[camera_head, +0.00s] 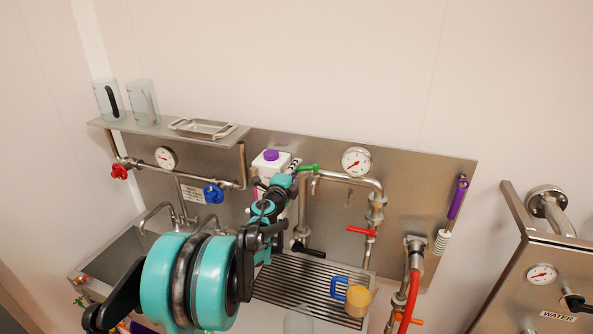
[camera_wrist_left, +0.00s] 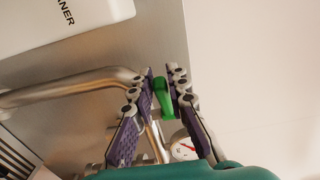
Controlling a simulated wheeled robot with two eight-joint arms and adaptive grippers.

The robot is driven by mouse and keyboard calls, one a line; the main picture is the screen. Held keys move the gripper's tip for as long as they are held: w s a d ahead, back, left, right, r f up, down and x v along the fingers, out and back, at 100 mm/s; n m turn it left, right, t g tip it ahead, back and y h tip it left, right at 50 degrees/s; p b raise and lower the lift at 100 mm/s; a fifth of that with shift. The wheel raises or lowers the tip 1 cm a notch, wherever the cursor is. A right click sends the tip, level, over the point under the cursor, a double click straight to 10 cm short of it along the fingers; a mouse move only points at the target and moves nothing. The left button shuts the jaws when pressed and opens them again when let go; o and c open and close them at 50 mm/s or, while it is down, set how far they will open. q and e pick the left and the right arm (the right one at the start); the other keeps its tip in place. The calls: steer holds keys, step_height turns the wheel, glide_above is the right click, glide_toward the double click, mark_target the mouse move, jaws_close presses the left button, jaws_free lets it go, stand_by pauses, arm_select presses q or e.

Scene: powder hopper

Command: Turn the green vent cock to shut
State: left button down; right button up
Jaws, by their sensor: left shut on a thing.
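The green vent cock (camera_head: 309,167) sits on the steel pipe in front of the back panel, right of the white bottle. Its green handle points roughly sideways in the head view. My left gripper (camera_head: 295,166) is at the handle's left end. In the left wrist view, the green handle (camera_wrist_left: 163,97) lies between the two purple-padded fingers of my left gripper (camera_wrist_left: 161,73), which are shut on it. The cock's body is partly hidden by the fingers. My right gripper is not in view.
A white bottle with a purple cap (camera_head: 271,160) stands close behind my left arm. A pressure gauge (camera_head: 356,161) and a red-handled valve (camera_head: 361,231) are to the right.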

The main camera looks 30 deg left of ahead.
arm_select(q)
steer(key=shift+a, duration=0.1)
steer(key=shift+w+a, duration=0.35)
steer(key=shift+w, duration=0.3)
steer(key=shift+w+a+b, duration=0.15)
steer(key=shift+w+b, duration=0.2)
steer(key=shift+w, duration=0.2)
steer(key=c, duration=1.4)
jaws_free()
steer(key=shift+w, duration=0.15)
steer(key=shift+c, duration=0.2)
steer(key=v, duration=0.9)
